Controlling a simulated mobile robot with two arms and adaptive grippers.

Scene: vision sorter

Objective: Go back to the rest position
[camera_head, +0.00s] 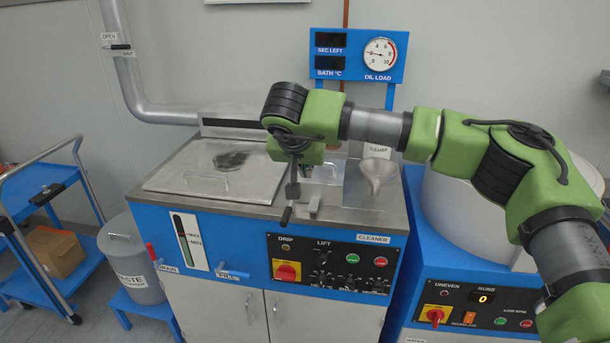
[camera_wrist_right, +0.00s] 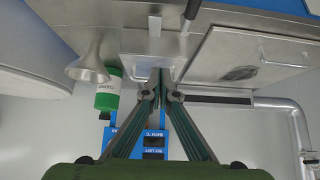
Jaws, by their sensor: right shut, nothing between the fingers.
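My right gripper (camera_head: 292,188) hangs from the green wrist in front of the blue cleaner machine (camera_head: 236,226), above its steel top. In the right wrist view its two fingers (camera_wrist_right: 161,76) come together at the tips. The gripper is shut and empty, apart from the lid and the funnel. A dark handle (camera_wrist_right: 190,10) shows past the fingertips in the wrist view. My left gripper is not in view.
A steel lid (camera_head: 217,170) lies left of the gripper. A funnel (camera_head: 377,176) stands to its right, by a green bottle (camera_wrist_right: 107,97). A gauge panel (camera_head: 358,55) is behind. A white drum (camera_head: 455,205), waste bin (camera_head: 133,262) and blue cart (camera_head: 40,195) flank the machine.

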